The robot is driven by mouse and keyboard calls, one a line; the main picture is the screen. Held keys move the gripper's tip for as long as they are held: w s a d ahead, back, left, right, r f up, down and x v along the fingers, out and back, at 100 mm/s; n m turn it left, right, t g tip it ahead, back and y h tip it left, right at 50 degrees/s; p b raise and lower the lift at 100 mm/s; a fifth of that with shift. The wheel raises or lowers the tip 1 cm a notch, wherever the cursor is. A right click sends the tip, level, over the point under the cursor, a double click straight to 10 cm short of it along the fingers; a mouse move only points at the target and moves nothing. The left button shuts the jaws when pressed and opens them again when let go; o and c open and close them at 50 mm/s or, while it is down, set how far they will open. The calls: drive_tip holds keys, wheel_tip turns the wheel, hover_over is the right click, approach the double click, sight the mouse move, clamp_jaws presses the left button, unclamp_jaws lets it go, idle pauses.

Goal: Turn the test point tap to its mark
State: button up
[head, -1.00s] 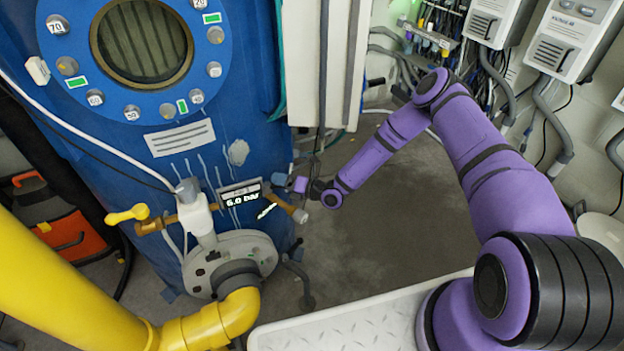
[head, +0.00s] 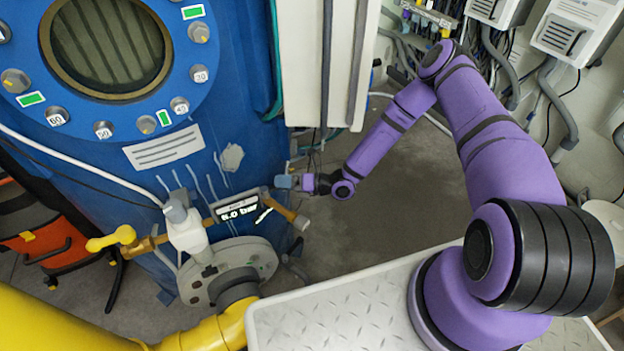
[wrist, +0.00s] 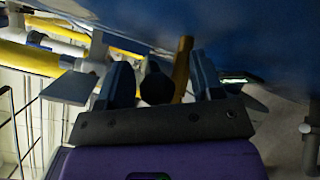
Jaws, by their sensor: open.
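A brass pipe (head: 281,210) with a grey end (head: 301,222) sticks out to the right of a small display (head: 239,206) reading 6.0 bar, low on the blue vessel. A yellow lever handle (head: 110,239) sits on the left end of the brass line. I cannot tell for sure which part is the test point tap, and I see no clear mark. My gripper (head: 287,182) is just above the brass pipe's right end. In the wrist view its blue fingers are apart (wrist: 162,75), with a dark round knob (wrist: 157,86) and a brass pipe (wrist: 182,66) showing between them; contact cannot be judged.
The blue vessel (head: 60,165) with a round window stands close on the left. A thick yellow pipe (head: 60,325) and a grey flange (head: 262,258) lie below the display. A white cabinet (head: 300,60) hangs behind my gripper. Floor (head: 415,190) right of my gripper is clear.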

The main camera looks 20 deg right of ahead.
drive_tip(key=v, duration=0.9)
